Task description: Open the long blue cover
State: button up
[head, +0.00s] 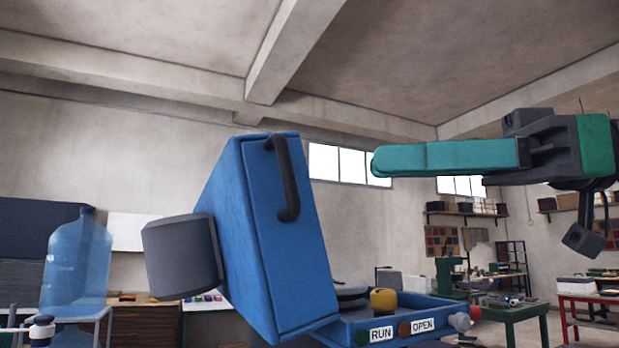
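The long blue cover (245,235) stands raised and tilted up from a blue machine base (345,335), whose inside shows below it. A black bar handle (288,180) runs down the cover's face near its top. A dark grey cylinder (180,257) shows at the cover's left side. My gripper (376,163) is to the right of the cover, with its teal fingers pointing left at about the handle's height. In the picture there is a gap between the fingertips and the handle. The fingers are seen from the side and overlap, so their opening cannot be told.
The base front carries RUN (381,334) and OPEN (422,326) labels beside buttons. A yellow object (383,301) sits in the base. A large blue water bottle (77,265) stands at left. Green (500,308) and red (590,296) worktables stand farther back at right.

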jog(key=x, duration=0.9)
jog(key=shift+a, duration=0.1)
grip_shut()
